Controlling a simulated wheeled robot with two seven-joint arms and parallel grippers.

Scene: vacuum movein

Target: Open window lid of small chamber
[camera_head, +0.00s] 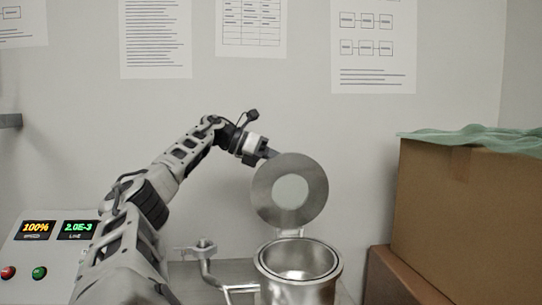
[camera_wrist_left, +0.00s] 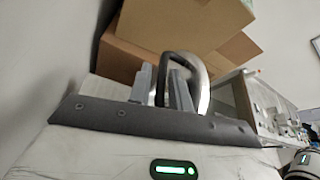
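The small chamber (camera_head: 298,275) is an open-topped metal cylinder at the bottom centre of the head view. Its round lid (camera_head: 262,193), a grey metal ring with a pale round window (camera_head: 291,190), stands raised on edge above the chamber's back rim. My left arm reaches in from the left, and its gripper is largely hidden behind the lid. In the left wrist view, my left gripper's fingers (camera_wrist_left: 162,86) stand on either side of one leg of a dark looped handle (camera_wrist_left: 175,57). A curved metal edge (camera_wrist_left: 201,84) lies beside it. Grip contact is unclear. My right gripper is not in view.
Cardboard boxes (camera_head: 468,218) with a green cloth (camera_head: 475,137) on top stand at the right. A control box (camera_head: 45,245) with lit displays is at the left. A metal pipe fitting (camera_head: 204,250) stands left of the chamber. The wall is close behind.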

